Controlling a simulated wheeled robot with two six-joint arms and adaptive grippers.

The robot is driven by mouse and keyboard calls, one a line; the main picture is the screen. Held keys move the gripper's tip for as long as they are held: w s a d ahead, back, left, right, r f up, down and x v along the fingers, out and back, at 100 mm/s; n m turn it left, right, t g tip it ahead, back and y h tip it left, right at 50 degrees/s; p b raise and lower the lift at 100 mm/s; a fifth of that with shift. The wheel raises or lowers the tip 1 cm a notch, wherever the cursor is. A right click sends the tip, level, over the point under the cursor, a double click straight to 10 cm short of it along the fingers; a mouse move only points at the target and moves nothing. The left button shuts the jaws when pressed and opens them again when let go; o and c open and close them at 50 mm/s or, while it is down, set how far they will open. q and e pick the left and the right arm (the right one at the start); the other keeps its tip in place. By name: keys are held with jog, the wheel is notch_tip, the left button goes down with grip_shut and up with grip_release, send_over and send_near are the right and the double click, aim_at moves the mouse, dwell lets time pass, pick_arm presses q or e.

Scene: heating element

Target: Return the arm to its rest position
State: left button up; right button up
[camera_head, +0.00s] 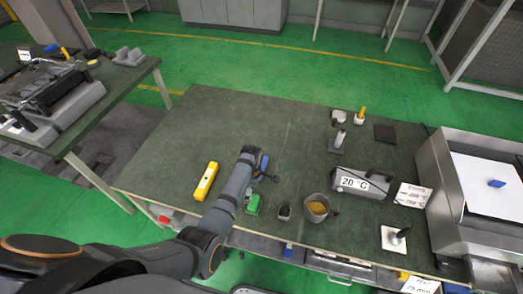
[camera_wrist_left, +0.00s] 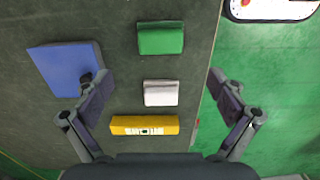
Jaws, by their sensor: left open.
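My left arm reaches over the green table from the lower left in the head view. Its gripper (camera_head: 267,172) hangs above the table near the middle, partly hidden by the arm. In the left wrist view the gripper (camera_wrist_left: 160,75) has its fingers wide apart, with nothing held between them. A small white block (camera_wrist_left: 160,93) lies on the surface below, between the fingers in that view. A green block (camera_wrist_left: 160,39), a blue block (camera_wrist_left: 68,68) and a yellow bar (camera_wrist_left: 144,125) lie around it. My right gripper is not in view.
In the head view, the yellow bar (camera_head: 206,181) and green block (camera_head: 252,204) lie beside the arm. A pot with yellow contents (camera_head: 316,208) and a box reading 20 °C (camera_head: 361,183) stand to the right. The table's far left is clear.

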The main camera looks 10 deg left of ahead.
pick_arm(q)
jog(key=s+a+r+m+t, duration=0.1)
jog(key=s+a+r+m, duration=0.2)
jog(key=s+r+m, duration=0.25)
jog(key=s+a+r+m+t+y, duration=0.1)
jog(key=s+a+r+m, duration=0.2)
jog(key=s+r+m, duration=0.3)
jog(key=s+a+r+m+t, duration=0.2)
jog(key=s+a+r+m, duration=0.2)
jog(key=s+m, duration=0.35)
notch_tip(320, 180, down, 25)
jog(key=s+a+g, duration=0.2)
jog(key=s, duration=0.1)
jog(key=s+a+f+n, duration=0.1)
jog(key=s+f, duration=1.6)
jog(key=s, duration=0.1)
jog(key=shift+s+a+f+g, duration=0.15)
jog(key=shift+s+g, duration=0.1)
jog(key=shift+g, duration=0.15)
